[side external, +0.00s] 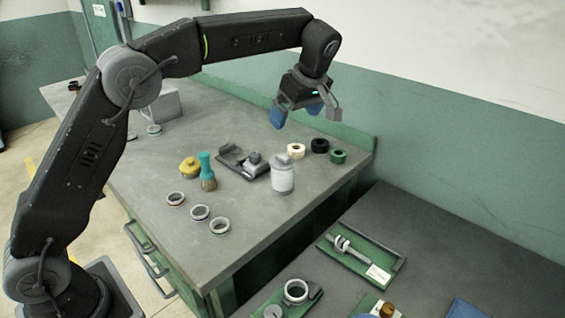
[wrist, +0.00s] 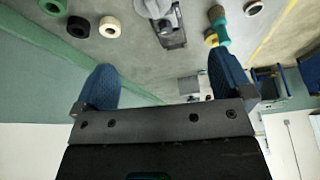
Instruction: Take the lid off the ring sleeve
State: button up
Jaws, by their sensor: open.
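A pale, whitish-grey cylinder with a grey top (side external: 283,174) stands upright on the workbench in the side view; it looks like the lidded ring sleeve. Its top appears to be on, but the seam is too small to make out. My gripper (side external: 297,112) is open and empty, well above the bench and towards its back edge, behind and above the cylinder. In the wrist view my gripper (wrist: 160,67) shows two blue fingers spread wide with nothing between them.
Beside the cylinder are a dark grey fixture (side external: 243,160), a teal-handled brush (side external: 207,172), and a yellow pot (side external: 189,166). White (side external: 296,151), black (side external: 320,146) and green (side external: 338,156) rolls stand behind. Loose rings (side external: 199,212) lie in front. A lower bench (side external: 440,235) holds green trays.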

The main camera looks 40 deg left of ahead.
jog(key=w+f+n, duration=0.1)
jog(key=w+f, duration=0.1)
send_over(283, 156)
jog(key=d, duration=0.3)
notch_tip(283, 156, down, 8)
jog(key=shift+s+a, duration=0.1)
jog(key=shift+s, duration=0.05)
jog(key=shift+a+x, duration=0.15)
jog(key=shift+x, duration=1.1)
jog(key=shift+a+x, duration=0.2)
jog(key=shift+x, duration=1.1)
jog(key=shift+r, duration=0.2)
jog(key=c, duration=0.9)
jog(key=shift+c, duration=0.2)
jog(key=shift+r, duration=0.15)
